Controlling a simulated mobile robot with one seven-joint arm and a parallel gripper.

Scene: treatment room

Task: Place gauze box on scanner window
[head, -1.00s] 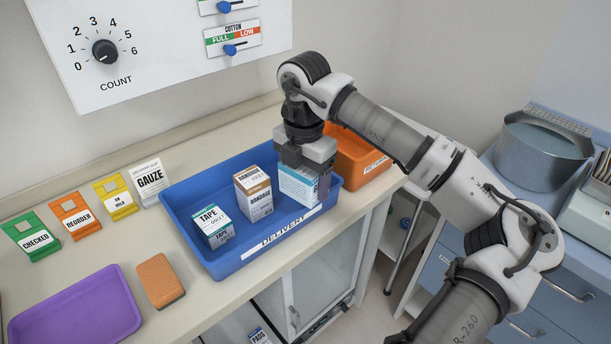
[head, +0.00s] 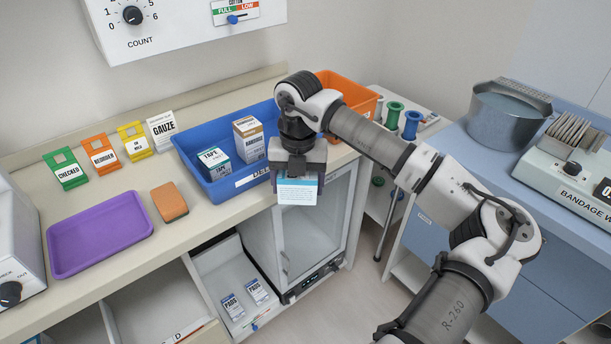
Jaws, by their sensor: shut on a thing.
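My gripper (head: 298,172) is shut on a white and blue box (head: 297,191), held in the air in front of the counter edge, near the right end of the blue delivery tray. The print on the box is too small to read, so I cannot tell that it is gauze. I cannot make out a scanner window.
The blue delivery tray (head: 222,192) holds a tape box (head: 215,163) and a bandage box (head: 249,138). A purple tray (head: 98,240), an orange-brown sponge (head: 169,202) and an orange bin (head: 347,93) are on the counter.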

